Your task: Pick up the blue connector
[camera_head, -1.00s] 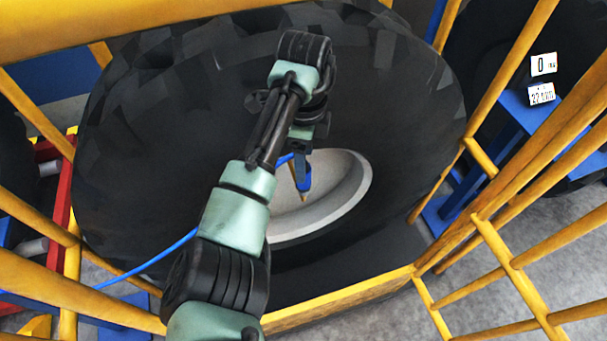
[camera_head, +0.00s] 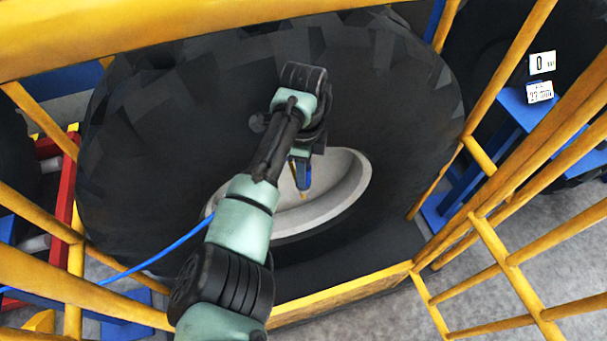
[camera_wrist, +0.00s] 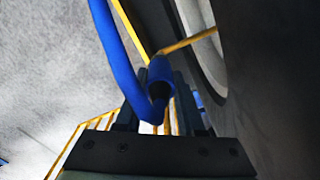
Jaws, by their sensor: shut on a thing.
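The blue connector (camera_head: 305,172) is held at the end of my arm, in front of the pale hub of the big tyre. Its lower tip points down, with the pale hub behind it. In the wrist view the connector (camera_wrist: 161,72) sits between the two dark fingers of my gripper (camera_wrist: 160,88), which is shut on it. A blue hose (camera_wrist: 118,55) loops beside it. In the head view my gripper (camera_head: 301,158) partly hides the connector, and the hose (camera_head: 155,257) runs off to the left behind my arm.
A large black tyre (camera_head: 160,140) with a pale hub (camera_head: 345,190) fills the middle. Yellow bars (camera_head: 345,298) frame it at the front and sides. A red frame (camera_head: 65,180) stands at left. Blue stands (camera_head: 530,118) with white displays (camera_head: 542,63) are at right.

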